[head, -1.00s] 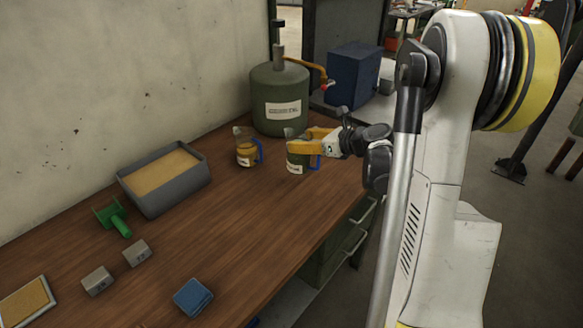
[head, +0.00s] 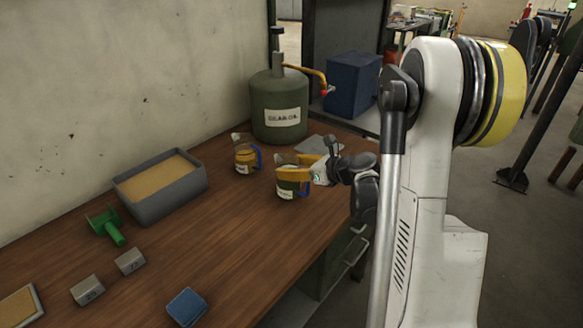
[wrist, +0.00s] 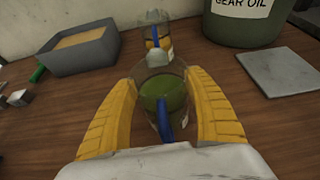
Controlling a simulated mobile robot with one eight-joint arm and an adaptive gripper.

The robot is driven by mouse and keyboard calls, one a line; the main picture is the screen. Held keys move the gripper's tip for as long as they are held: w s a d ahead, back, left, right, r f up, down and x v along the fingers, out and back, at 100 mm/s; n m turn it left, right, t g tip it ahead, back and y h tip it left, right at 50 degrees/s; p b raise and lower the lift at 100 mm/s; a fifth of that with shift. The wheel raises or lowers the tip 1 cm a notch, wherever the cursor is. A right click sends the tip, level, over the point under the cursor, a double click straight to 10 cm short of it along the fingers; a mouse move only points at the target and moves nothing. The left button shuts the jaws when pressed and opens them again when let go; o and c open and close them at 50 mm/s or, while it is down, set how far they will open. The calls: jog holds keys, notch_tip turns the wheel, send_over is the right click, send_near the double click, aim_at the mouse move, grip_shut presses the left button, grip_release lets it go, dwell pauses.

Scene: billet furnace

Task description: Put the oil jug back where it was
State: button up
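A clear jug of green oil (head: 287,189) with a pale label and a blue handle is between the yellow fingers of my gripper (head: 302,172) in the head view. In the wrist view my gripper (wrist: 160,80) has one finger against each side of this jug (wrist: 156,97), and its blue handle faces the wrist. The jug is upright over the wooden bench; I cannot tell whether its base touches the top. A second jug (head: 244,160), with amber liquid and a blue handle, stands just behind and to the left, also in the wrist view (wrist: 153,37).
A green gear oil tank (head: 279,112) with an orange spout stands at the back. A grey flat plate (wrist: 276,73) lies beside it. A sand-filled grey bin (head: 165,203), green scoop (head: 109,229), small blocks and a blue item (head: 187,306) are left. The bench's front middle is clear.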

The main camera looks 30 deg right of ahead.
jog(key=o, duration=0.3)
jog(key=shift+r, duration=0.2)
jog(key=p+v, duration=0.3)
jog(key=v, duration=0.9)
jog(key=s+a+r+n+g, duration=0.1)
jog(key=s+a+n+g, duration=0.1)
jog(key=a+n, duration=0.45)
jog(key=s+a+r+n+g, duration=0.1)
jog(key=a+r+n+g, duration=0.1)
jog(key=a+n, duration=0.5)
jog(key=s+a+r+n+h, duration=0.1)
jog(key=s+a+n, duration=0.3)
jog(key=n, duration=0.5)
jog(key=s+a+r+n+g+h, duration=0.1)
jog(key=s+a+n+h, duration=0.2)
jog(key=s+n, duration=0.6)
jog(key=shift+a+g+h, duration=0.3)
jog(key=shift+a, duration=0.65)
